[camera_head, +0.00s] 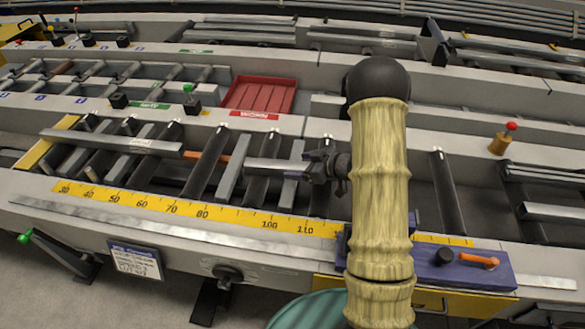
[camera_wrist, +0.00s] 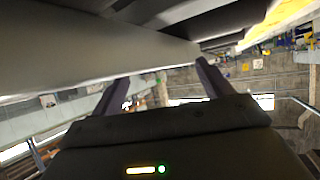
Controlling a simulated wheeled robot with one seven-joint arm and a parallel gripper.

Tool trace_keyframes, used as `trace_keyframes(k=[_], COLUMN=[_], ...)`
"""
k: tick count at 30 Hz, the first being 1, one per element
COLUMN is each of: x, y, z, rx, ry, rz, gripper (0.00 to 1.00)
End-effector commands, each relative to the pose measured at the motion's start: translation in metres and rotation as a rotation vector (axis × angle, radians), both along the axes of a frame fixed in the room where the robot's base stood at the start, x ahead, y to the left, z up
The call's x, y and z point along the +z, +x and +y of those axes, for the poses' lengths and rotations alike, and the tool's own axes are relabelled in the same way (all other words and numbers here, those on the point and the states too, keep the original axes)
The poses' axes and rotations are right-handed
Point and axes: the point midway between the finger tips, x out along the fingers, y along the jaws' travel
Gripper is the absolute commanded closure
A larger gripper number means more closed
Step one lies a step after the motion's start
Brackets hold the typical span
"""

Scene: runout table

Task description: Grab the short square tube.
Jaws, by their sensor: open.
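A short grey square tube (camera_head: 272,166) lies crosswise over the rollers in the head view, its right end close to my gripper (camera_head: 311,166). In the wrist view, my gripper (camera_wrist: 162,76) has its two dark fingers spread apart with nothing held between them. A pale, flat-sided bar (camera_wrist: 90,50) fills the upper part of the wrist view just past the fingertips; it looks like the short tube. I cannot tell whether the fingers touch it. My forearm hides part of the table right of the gripper.
A longer grey tube (camera_head: 110,141) lies across rollers at the left. A yellow scale (camera_head: 185,207) runs along the front edge. A red tray (camera_head: 260,95) sits behind. A purple plate with an orange handle (camera_head: 478,262) is at front right, and a red-topped brass post (camera_head: 502,140) stands right.

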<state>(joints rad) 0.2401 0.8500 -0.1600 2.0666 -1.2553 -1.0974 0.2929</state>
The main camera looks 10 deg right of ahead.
Motion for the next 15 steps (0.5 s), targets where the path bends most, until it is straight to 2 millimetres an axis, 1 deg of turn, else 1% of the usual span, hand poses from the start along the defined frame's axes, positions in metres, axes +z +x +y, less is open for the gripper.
trace_keyframes(k=[1, 5, 15], x=[-0.0041, -0.0098, -0.0100], y=[0.0044, 0.0114, 0.0122], z=[0.0055, 0.0121, 0.0123], rx=[0.003, 0.000, -0.001], ry=[0.000, 0.000, 0.000], rz=[0.002, 0.002, 0.000], gripper=[0.21, 0.21, 0.21])
